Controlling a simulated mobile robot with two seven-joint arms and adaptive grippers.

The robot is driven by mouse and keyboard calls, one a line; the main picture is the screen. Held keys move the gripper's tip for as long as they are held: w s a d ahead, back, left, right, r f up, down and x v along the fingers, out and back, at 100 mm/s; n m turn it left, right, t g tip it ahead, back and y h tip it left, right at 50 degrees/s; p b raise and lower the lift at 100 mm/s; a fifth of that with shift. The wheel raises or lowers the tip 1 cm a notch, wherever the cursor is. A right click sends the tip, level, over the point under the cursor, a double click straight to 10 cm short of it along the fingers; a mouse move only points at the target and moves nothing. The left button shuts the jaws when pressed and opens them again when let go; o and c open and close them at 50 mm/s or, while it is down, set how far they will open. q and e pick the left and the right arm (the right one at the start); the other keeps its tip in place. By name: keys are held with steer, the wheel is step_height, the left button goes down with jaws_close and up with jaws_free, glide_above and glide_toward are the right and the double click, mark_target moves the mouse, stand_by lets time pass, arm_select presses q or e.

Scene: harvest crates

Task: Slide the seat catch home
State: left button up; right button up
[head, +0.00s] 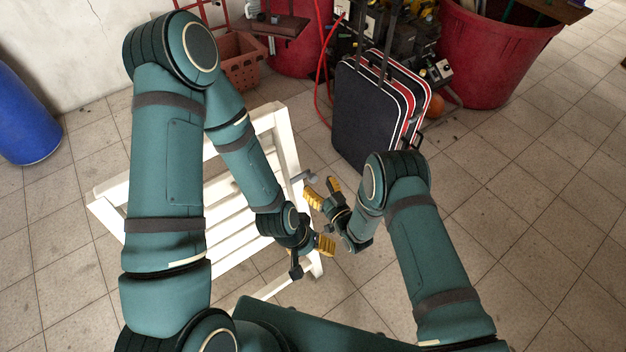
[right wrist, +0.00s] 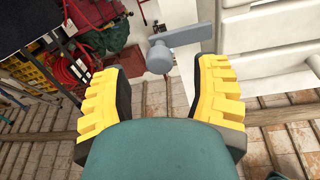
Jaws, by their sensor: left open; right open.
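A white slatted seat (head: 219,207) stands on the tiled floor, partly hidden behind my left arm. A grey catch (head: 309,178) with a short handle is on the seat's right side. In the right wrist view the catch (right wrist: 180,42) shows against a white upright, just beyond my right gripper (right wrist: 156,78). In the head view my right gripper (head: 323,191) is open and empty, close to the catch, with no contact visible. My left gripper (head: 312,257) is open near the seat's front right corner. The head view does not show clearly whether it touches the seat.
Dark suitcases (head: 372,112) stand behind the catch. An orange crate (head: 240,66) and a red tub (head: 494,50) are at the back, and a blue barrel (head: 24,122) is at the left. The floor at the right is open.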

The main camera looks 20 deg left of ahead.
mark_target(314, 181)
steer(key=shift+b+x, duration=0.3)
steer(key=shift+x, duration=1.55)
steer(key=shift+c, duration=0.4)
jaws_close()
